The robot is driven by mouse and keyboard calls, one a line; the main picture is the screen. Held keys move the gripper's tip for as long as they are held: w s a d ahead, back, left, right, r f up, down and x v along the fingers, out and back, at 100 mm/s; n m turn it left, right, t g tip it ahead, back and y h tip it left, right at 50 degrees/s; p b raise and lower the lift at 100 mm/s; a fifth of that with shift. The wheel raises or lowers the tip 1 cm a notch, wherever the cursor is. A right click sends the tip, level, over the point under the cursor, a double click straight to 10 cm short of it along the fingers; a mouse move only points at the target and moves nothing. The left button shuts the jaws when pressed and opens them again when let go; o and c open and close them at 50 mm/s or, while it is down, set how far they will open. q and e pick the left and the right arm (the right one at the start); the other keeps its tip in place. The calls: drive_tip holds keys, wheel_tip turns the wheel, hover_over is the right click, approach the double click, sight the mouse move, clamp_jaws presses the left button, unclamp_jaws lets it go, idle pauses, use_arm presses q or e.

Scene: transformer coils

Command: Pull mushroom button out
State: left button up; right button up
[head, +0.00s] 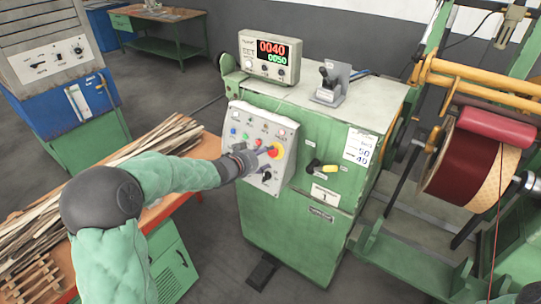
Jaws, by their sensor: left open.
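The red mushroom button (275,152) sits on a yellow backing at the right part of the grey control panel (236,114), on the green machine cabinet (310,205). My left gripper (262,154) reaches in from the left and is at the button's left side. Its fingers are open and dark. They overlap part of the button's left edge, and I cannot tell whether they touch it.
A counter display (269,56) and a joystick box (331,84) stand on the cabinet top. A bench with wooden strips (150,143) lies left. A winding machine with a red spool (460,165) stands right.

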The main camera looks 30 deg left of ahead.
sight(272, 152)
use_arm(q)
drive_tip(key=shift+b+x, duration=0.65)
drive_tip(key=shift+x, duration=2)
drive_tip(key=shift+c, duration=0.3)
